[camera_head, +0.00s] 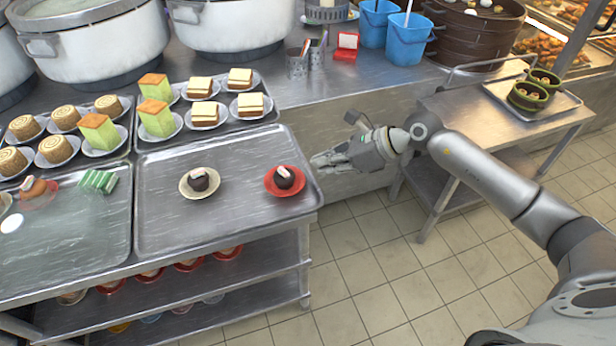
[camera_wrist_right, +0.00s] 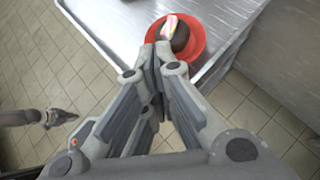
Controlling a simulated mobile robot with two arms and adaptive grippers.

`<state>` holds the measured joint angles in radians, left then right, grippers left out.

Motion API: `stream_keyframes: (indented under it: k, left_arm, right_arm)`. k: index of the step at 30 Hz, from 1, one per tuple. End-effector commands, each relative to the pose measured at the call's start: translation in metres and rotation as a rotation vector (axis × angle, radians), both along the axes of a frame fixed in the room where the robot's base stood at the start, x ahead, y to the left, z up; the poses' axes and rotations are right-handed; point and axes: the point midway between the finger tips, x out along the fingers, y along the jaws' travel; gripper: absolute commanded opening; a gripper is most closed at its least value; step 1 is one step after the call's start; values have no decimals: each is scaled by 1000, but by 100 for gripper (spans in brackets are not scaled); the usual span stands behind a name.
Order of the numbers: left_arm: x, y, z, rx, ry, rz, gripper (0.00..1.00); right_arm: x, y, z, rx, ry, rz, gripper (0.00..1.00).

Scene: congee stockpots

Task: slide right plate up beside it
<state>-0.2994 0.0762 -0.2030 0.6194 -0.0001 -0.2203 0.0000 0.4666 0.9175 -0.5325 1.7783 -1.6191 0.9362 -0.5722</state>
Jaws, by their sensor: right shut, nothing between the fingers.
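The right plate is a small red plate (camera_head: 285,181) with a dark round cake on it, near the right edge of a metal tray. A cream plate (camera_head: 199,183) with a similar dark cake stands to its left, with a clear gap between them. My right gripper (camera_head: 316,160) is shut and empty, just right of the red plate, at the tray's edge. In the right wrist view the shut fingertips (camera_wrist_right: 154,50) are close to the red plate (camera_wrist_right: 198,50); I cannot tell whether they touch it. What looks like my left gripper (camera_wrist_right: 62,117) shows small at that view's left.
The metal tray (camera_head: 235,230) is otherwise bare. Trays of cakes on small plates stand behind and to its left. Large pots (camera_head: 90,45) stand at the back. A side table (camera_head: 470,115) holds a tray with green bowls. Tiled floor lies right of the counter.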

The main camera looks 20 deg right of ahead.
Motion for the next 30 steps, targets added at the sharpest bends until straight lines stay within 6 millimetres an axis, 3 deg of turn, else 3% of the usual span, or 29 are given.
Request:
stream_keyframes:
  k: [3, 7, 21, 30]
  left_arm:
    - [0, 1, 0, 1, 0, 1, 0]
    - [0, 2, 2, 2, 1, 2, 0]
    - [0, 5, 20, 6, 0, 4, 0]
    - [0, 5, 22, 5, 0, 2, 0]
  right_arm:
    - [1, -23, -7, -110, 7, 19, 0]
    - [2, -27, -13, -145, 12, 27, 0]
    - [30, 18, -63, -140, 14, 27, 0]
    - [39, 30, -80, -141, 12, 26, 0]
